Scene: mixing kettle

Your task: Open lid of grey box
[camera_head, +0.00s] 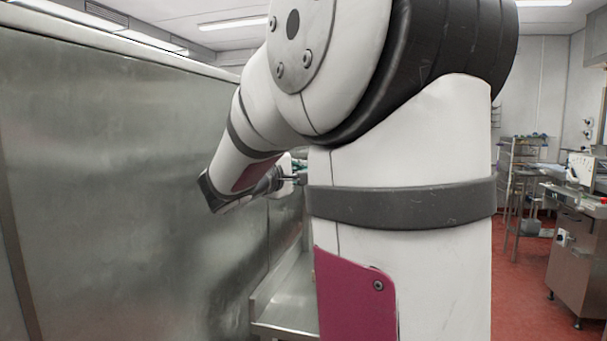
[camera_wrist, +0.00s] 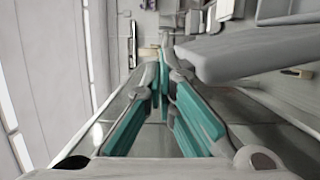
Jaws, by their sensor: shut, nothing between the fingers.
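My gripper (camera_wrist: 164,50) shows in the wrist view with its teal-lined fingers together at the tips and nothing between them. A light grey bar-like part with a rounded end (camera_wrist: 245,52) lies just right of the fingertips; I cannot tell whether it touches them or whether it belongs to the grey box. In the head view my arm covers the middle and hides most of the gripper. No lid can be made out clearly in either view.
A tall metal wall (camera_head: 120,170) fills the left of the head view, close to my arm. A metal ledge (camera_head: 288,300) is low beside my arm. A wire rack (camera_head: 520,185) and a steel cabinet (camera_head: 577,262) stand right, with red floor (camera_head: 525,295) clear between.

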